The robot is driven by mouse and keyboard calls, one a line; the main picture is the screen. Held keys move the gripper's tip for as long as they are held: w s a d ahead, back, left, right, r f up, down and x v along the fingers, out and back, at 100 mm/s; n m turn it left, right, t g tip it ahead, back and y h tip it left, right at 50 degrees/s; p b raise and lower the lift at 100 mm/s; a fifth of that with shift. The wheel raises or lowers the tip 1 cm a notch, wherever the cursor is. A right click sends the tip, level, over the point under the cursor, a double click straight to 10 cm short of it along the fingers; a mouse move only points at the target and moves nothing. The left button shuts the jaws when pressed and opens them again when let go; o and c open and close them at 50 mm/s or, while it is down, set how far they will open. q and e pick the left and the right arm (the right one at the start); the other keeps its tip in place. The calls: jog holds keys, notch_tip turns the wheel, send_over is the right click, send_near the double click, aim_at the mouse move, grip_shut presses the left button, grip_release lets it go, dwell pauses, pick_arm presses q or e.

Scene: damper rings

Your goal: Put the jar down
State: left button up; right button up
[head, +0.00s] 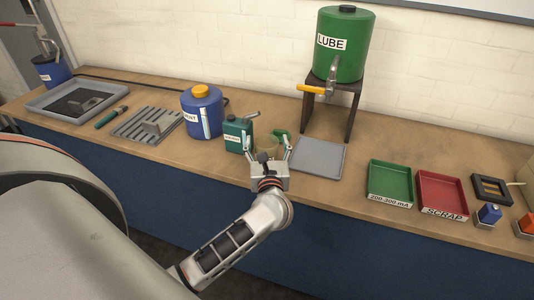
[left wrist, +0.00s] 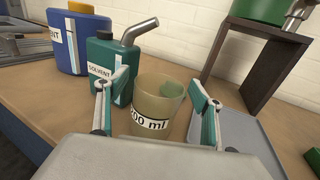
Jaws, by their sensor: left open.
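The jar is a translucent tan beaker with a white label ending in "00 ml" (left wrist: 151,118). It stands upright on the wooden bench, left of the grey tray. In the head view the jar (head: 267,150) is partly hidden by my left gripper (head: 267,141). My left gripper is open, with one green-padded finger on each side of the jar in the left wrist view (left wrist: 158,84). Gaps show between the fingers and the jar. A greenish patch shows at the jar's upper right; I cannot tell whether it is inside or behind. My right gripper is not in view.
A green solvent can (head: 237,134) with a spout stands close left of the jar, with a blue drum (head: 203,112) beyond. The grey tray (head: 318,158) lies right, before the green LUBE tank (head: 343,50) on its stand. Green (head: 390,182) and red (head: 441,193) trays are farther right.

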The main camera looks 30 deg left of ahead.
pick_arm(q)
jog(key=shift+w+a, duration=0.15)
jog(key=shift+w, duration=0.05)
jog(key=c, duration=1.5)
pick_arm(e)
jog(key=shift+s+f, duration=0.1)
pick_arm(q)
jog(key=r+v, duration=0.1)
jog(key=v, duration=0.5)
jog(key=r+p+v, duration=0.1)
jog(key=v, duration=0.5)
jog(key=r+p+v, duration=0.1)
jog(key=v, duration=0.5)
jog(key=shift+r, duration=0.3)
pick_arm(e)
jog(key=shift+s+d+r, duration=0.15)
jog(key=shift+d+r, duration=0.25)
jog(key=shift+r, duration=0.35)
pick_arm(q)
jog(key=shift+w, duration=0.1)
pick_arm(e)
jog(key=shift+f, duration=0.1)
